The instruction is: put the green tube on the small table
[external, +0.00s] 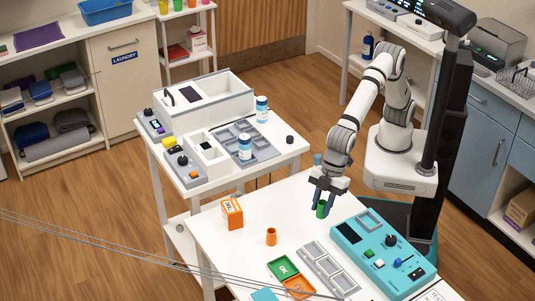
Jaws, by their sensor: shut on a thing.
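My gripper (323,200) points down over the front white table (222,243), near its back edge. It is shut on the green tube (321,209), which is upright between the fingers. I cannot tell whether the tube's bottom touches the tabletop. A smaller white table (181,181) stands to the left, behind the front table. It bears a white box with compartments, a grey tray (262,150), two blue-and-white bottles and small devices with knobs.
On the front table are an orange cup (271,237), an orange box (232,213), a grey three-part tray (330,270), green and orange square trays, and a teal panel (372,262) with knobs. A small dark knob-like object (290,139) sits at the smaller table's right edge.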

